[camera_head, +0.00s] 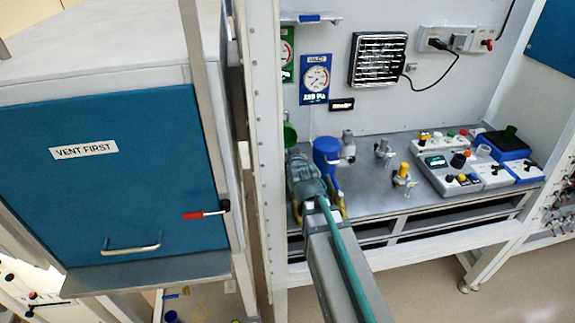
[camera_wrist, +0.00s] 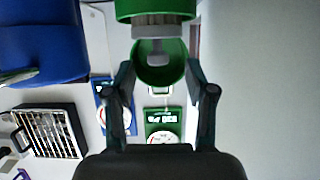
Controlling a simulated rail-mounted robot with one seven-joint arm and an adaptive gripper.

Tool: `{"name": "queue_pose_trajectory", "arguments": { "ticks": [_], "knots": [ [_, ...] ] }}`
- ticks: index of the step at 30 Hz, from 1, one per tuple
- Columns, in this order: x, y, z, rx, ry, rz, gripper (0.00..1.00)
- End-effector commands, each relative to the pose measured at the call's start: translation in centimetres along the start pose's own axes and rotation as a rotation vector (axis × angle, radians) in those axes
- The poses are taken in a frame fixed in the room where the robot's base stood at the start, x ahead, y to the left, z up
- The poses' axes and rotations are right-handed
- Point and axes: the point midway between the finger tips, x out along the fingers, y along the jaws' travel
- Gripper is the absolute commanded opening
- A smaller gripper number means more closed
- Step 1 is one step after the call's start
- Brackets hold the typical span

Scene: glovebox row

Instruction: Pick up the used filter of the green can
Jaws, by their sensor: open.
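The green can (camera_head: 290,134) stands at the left end of the grey bench in the head view, partly hidden by my arm. In the wrist view, a green body (camera_wrist: 155,9) is at the top edge, with a pale ribbed part (camera_wrist: 158,24), likely the used filter, and a grey ring against it. A round green cup-like piece (camera_wrist: 145,75) lies beyond, partly behind the grey parts. My gripper (camera_wrist: 160,72) is open, its fingers either side of the green cup-like piece in the picture, with nothing clearly held. My gripper (camera_head: 300,170) is by the can in the head view; its fingers are indistinct there.
A blue can (camera_head: 326,150) stands just right of my gripper and shows large in the wrist view (camera_wrist: 45,40). Small valves (camera_head: 402,175) and control boxes (camera_head: 455,178) stand further right. A white post (camera_head: 262,150) is close on the left. Bare bench (camera_head: 370,190) lies between.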

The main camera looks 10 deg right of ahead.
Motion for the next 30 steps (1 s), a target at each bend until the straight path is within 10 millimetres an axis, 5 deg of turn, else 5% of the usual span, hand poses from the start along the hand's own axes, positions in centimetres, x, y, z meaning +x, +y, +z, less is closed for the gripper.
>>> {"name": "queue_pose_trajectory", "arguments": {
  "ticks": [10, 19, 28, 30],
  "knots": [
    [4.2, 0.2, -0.3, 0.0, -0.001, 0.0, 0.55],
    [4.5, 0.2, 0.0, 0.0, 0.0, 0.0, 0.53],
    [4.5, 0.2, 0.0, 0.0, 0.0, 0.0, 0.03],
    [4.5, 0.2, 0.0, 0.0, 0.0, 0.0, 0.0]
  ]
}}
